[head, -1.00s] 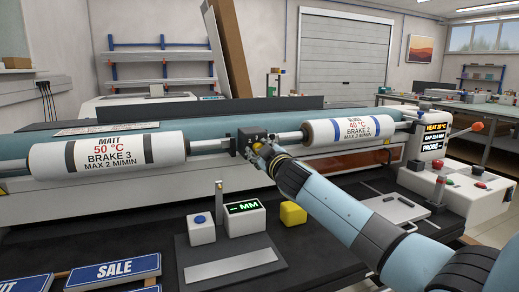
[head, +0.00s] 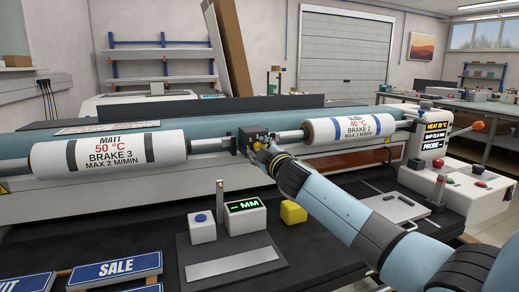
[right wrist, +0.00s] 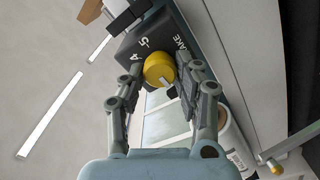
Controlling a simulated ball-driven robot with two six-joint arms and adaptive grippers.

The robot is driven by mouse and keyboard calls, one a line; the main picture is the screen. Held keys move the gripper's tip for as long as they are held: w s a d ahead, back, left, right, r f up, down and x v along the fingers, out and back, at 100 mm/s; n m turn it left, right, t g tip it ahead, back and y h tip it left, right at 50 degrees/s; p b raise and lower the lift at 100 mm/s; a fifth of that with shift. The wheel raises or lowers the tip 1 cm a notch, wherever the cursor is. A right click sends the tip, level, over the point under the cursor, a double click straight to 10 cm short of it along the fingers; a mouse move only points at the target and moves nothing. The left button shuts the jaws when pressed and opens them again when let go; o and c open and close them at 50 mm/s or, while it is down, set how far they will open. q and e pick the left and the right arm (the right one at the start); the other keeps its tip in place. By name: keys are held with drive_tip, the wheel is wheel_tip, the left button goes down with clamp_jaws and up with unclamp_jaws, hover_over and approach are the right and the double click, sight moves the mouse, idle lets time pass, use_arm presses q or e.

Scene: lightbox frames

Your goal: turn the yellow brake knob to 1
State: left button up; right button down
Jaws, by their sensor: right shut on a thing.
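The yellow brake knob (right wrist: 159,69) sits on a dark brake block (right wrist: 150,38) in the right wrist view. The white marks 4 and 5 and part of the word BRAKE show on the block; the other marks are hidden. A pale pointer shows on the knob's lower edge. My right gripper (right wrist: 160,84) is shut on the knob, a finger on each side. In the head view the right gripper (head: 262,152) is at the block (head: 252,141) between the two rolls, and covers most of the knob. My left gripper does not show.
A matt roll (head: 108,154) marked BRAKE 3 lies left of the block, and another roll (head: 348,130) marked BRAKE 2 lies right. Below are a gauge reading MM (head: 245,216), a yellow cube (head: 293,212) and signs (head: 115,270) on the dark bench.

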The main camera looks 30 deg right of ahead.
drive_tip(key=c, duration=0.9)
unclamp_jaws()
drive_tip(key=shift+c, duration=0.2)
drive_tip(key=v, duration=1.2)
drive_tip(key=shift+r, duration=0.2)
drive_tip(key=shift+s+a, duration=0.1)
